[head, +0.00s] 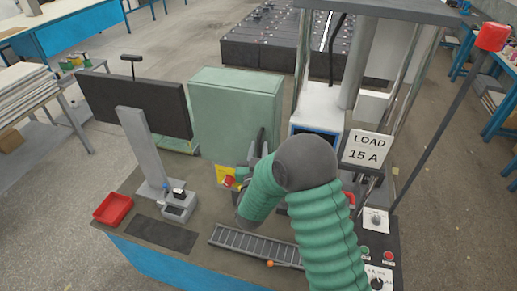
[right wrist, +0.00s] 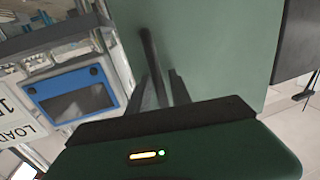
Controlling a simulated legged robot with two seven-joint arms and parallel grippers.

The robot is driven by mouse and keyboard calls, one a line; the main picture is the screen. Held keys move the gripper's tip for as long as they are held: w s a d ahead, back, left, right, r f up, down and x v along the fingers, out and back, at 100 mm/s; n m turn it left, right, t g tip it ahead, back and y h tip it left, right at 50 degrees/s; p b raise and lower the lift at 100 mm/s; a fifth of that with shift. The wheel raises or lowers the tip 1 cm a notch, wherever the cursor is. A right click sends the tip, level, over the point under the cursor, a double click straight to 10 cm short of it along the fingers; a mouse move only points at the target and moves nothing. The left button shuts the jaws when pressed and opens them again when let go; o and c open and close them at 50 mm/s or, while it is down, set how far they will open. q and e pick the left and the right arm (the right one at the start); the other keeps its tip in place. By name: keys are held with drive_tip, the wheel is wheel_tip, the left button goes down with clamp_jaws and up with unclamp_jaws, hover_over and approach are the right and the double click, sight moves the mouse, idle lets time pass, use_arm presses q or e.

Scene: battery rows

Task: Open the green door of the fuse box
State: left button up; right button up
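A dark bar handle (head: 262,138) is near the door's right edge. My right gripper (head: 255,153) is at the handle, partly hidden by my own green-sleeved arm. In the right wrist view, the green door (right wrist: 215,50) fills the middle. The dark handle (right wrist: 149,45) runs down between the two fingers of my right gripper (right wrist: 166,82), which look apart, with green showing beside the bar. Contact with the handle is unclear. My left gripper is not in view.
A dark monitor (head: 135,103) stands left of the fuse box. A "LOAD 15 A" sign (head: 367,149) and a blue-framed unit (right wrist: 73,95) stand to the right.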

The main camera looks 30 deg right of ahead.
clamp_jaws()
idle(1.2)
